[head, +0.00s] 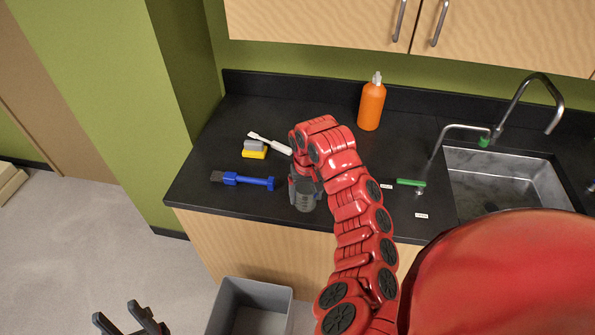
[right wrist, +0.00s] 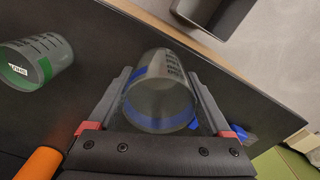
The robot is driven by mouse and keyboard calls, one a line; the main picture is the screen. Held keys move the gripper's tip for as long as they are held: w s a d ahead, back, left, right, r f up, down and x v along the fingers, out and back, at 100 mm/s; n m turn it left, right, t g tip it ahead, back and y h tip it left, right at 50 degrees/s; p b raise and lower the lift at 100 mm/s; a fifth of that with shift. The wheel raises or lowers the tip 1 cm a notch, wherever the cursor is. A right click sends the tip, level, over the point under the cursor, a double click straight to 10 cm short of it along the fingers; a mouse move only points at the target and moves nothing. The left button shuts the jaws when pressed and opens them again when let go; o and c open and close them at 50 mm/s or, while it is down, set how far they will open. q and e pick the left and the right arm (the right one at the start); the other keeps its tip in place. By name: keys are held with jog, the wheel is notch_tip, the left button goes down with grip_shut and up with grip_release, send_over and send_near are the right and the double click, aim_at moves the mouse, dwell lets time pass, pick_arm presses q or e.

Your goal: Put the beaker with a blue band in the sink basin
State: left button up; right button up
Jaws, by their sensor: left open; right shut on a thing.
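The beaker with a blue band (right wrist: 160,95) is clear grey, and in the right wrist view it sits between the two fingers of my right gripper (right wrist: 160,78). In the head view the beaker (head: 306,201) shows below my right gripper (head: 305,186), near the counter's front edge; I cannot tell whether it touches the counter. The sink basin (head: 490,180) is a steel basin at the right of the counter, partly hidden by my red body. My left gripper (head: 130,318) is open and empty, low at the left, off the counter.
A green-banded beaker (right wrist: 38,62) stands beside my right gripper. An orange bottle (head: 372,105), a blue brush (head: 245,181), a yellow-and-grey block (head: 255,149) and a green-handled item (head: 411,182) are on the counter. A faucet (head: 522,95) rises behind the basin. A grey bin (head: 265,292) stands below.

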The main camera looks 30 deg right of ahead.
jog(key=w, duration=0.2)
jog(key=w+d+f+b, duration=0.1)
jog(key=w, duration=0.2)
jog(key=shift+w+d+f+b, duration=0.2)
jog(key=shift+w+d+b, duration=0.15)
jog(key=shift+w+d, duration=0.05)
jog(key=w, duration=0.1)
jog(key=w+d+b, duration=0.1)
jog(key=w, duration=0.1)
jog(key=shift+w+d+r, duration=0.15)
jog(key=shift+w+d, duration=0.2)
jog(key=shift+w, duration=0.05)
jog(key=shift+w+d+f+b, duration=0.1)
jog(key=shift+w+f+b, duration=0.4)
jog(key=shift+b, duration=0.7)
jog(key=shift+w+b, duration=0.2)
jog(key=shift+b, duration=0.2)
jog(key=shift+w+d+b, duration=0.15)
jog(key=shift+b, duration=0.4)
jog(key=shift+w+d+b, duration=0.3)
jog(key=shift+d+b, duration=0.05)
jog(key=shift+b, duration=0.8)
jog(key=shift+a+f+p, duration=0.1)
jog(key=shift+p, duration=1)
jog(key=shift+f, duration=1.25)
jog(key=shift+f, duration=0.1)
